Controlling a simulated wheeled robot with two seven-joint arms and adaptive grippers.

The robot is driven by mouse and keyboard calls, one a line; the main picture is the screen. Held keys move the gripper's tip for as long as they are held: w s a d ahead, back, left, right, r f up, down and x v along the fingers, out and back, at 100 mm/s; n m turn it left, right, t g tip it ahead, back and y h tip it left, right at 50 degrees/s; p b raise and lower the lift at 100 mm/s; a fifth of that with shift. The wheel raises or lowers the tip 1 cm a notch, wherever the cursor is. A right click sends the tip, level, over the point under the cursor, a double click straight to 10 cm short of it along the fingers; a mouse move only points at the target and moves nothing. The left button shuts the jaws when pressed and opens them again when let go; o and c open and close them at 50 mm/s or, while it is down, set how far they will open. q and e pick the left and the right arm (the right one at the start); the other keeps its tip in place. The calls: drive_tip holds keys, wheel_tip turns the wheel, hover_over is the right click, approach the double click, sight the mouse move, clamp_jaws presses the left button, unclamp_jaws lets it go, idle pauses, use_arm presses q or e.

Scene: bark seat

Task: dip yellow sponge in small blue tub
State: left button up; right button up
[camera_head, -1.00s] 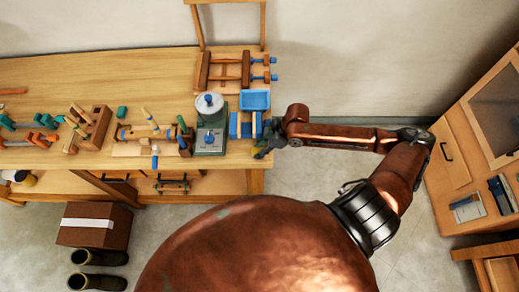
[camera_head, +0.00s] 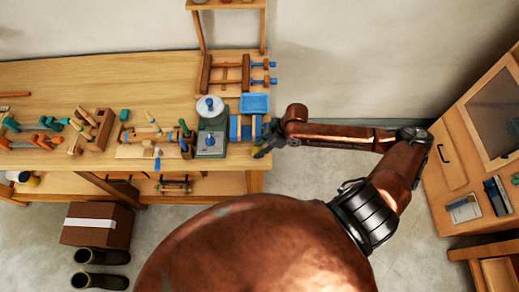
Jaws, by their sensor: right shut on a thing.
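The small blue tub (camera_head: 255,103) sits on the right end of the workbench, below the wooden clamps. My right gripper (camera_head: 264,148) is at the bench's front right corner, nearer to me than the tub and apart from it. It is small and dark in the picture. It is shut on a small yellowish thing at its tip, which looks like the yellow sponge (camera_head: 259,154), mostly hidden by the fingers. Blue blocks (camera_head: 234,128) with a yellowish strip beside them lie between the tub and the gripper. My left gripper is not in view.
A grey-green machine with a round white top (camera_head: 210,107) stands left of the tub. Wooden clamps (camera_head: 240,72) lie behind it. Several tools fill the bench (camera_head: 60,85) on the left. A cabinet (camera_head: 465,160) stands at the right. The floor between bench and cabinet is clear.

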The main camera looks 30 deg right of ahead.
sight(254, 149)
drive_tip(key=shift+r+p, duration=1.8)
drive_tip(key=shift+p, duration=0.15)
